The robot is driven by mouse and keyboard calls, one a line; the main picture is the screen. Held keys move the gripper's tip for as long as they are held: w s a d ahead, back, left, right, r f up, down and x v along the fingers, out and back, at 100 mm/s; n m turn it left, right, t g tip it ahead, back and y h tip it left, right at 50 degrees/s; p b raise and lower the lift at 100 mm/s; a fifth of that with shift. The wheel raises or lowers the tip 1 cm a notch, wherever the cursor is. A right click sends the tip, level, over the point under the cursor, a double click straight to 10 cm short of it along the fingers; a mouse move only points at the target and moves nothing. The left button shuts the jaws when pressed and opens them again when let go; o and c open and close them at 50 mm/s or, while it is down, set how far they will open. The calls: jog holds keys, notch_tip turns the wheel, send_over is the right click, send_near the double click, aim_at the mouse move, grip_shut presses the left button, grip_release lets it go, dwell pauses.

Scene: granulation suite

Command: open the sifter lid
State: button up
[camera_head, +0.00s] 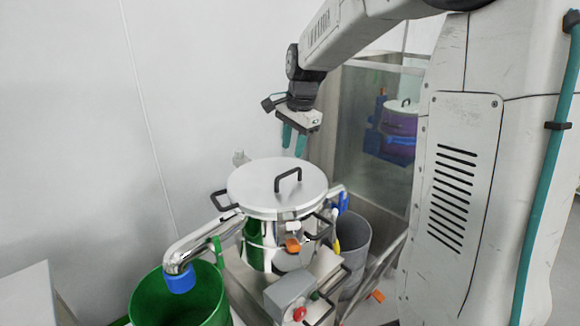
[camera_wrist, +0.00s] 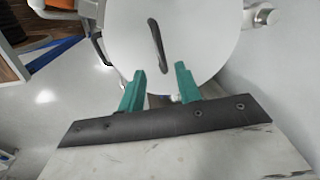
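The sifter (camera_head: 256,242) stands in the middle of the head view with its round pale lid (camera_head: 250,187) lying on top. A black bar handle (camera_head: 288,180) stands up from the lid; in the wrist view the handle (camera_wrist: 157,46) shows beyond the fingertips on the lid (camera_wrist: 200,38). My gripper (camera_head: 294,146) has teal fingers pointing down, above the far side of the lid and apart from it. In the wrist view my gripper (camera_wrist: 159,70) has its two fingers spread with nothing between them.
A green bin (camera_head: 150,302) stands at front left under a metal spout (camera_head: 203,238) with a blue end. A grey bin (camera_head: 355,243) stands right of the sifter. A grey box with a red button (camera_head: 299,313) is in front. A white wall is behind.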

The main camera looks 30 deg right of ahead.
aim_at(289, 172)
jog(key=f, duration=0.2)
jog(key=w+f, duration=0.1)
jog(key=f, duration=0.4)
jog(key=shift+w+f, duration=0.25)
grip_shut()
